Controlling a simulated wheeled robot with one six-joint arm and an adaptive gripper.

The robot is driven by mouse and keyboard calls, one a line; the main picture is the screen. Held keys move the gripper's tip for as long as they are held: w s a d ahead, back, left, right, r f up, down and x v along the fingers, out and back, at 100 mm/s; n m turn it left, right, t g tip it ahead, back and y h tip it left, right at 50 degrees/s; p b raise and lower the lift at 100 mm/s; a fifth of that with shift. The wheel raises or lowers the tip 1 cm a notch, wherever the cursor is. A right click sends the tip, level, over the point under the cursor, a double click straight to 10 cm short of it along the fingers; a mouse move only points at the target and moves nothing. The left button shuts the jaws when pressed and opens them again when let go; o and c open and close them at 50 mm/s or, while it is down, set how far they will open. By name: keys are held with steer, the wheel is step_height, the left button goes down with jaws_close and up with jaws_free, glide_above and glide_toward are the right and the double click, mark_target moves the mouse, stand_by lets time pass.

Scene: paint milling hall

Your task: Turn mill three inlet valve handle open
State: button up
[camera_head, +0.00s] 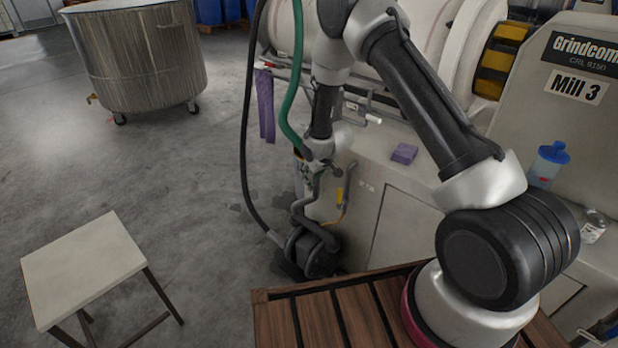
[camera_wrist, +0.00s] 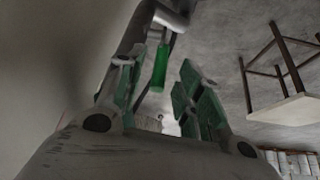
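Mill 3 (camera_head: 578,86) stands at the right in the head view, with its name on a plate. My gripper (camera_head: 312,170) points down beside the mill's lower front, close to pipework; its fingers are hard to make out there. In the wrist view my gripper (camera_wrist: 158,72) is open, with green-padded fingers apart. A green handle-like piece (camera_wrist: 161,66) shows in the gap between them, hanging by a grey pipe (camera_wrist: 134,35). I cannot tell whether it is touched.
A green hose (camera_head: 293,95) and a black hose (camera_head: 245,130) hang left of my arm. A pump-like dark unit (camera_head: 318,256) sits below. A stool (camera_head: 82,266), also in the wrist view (camera_wrist: 290,112), and a steel vat (camera_head: 140,65) stand left, with clear floor between.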

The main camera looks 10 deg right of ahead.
steer(key=v, duration=0.9)
steer(key=shift+f, duration=0.1)
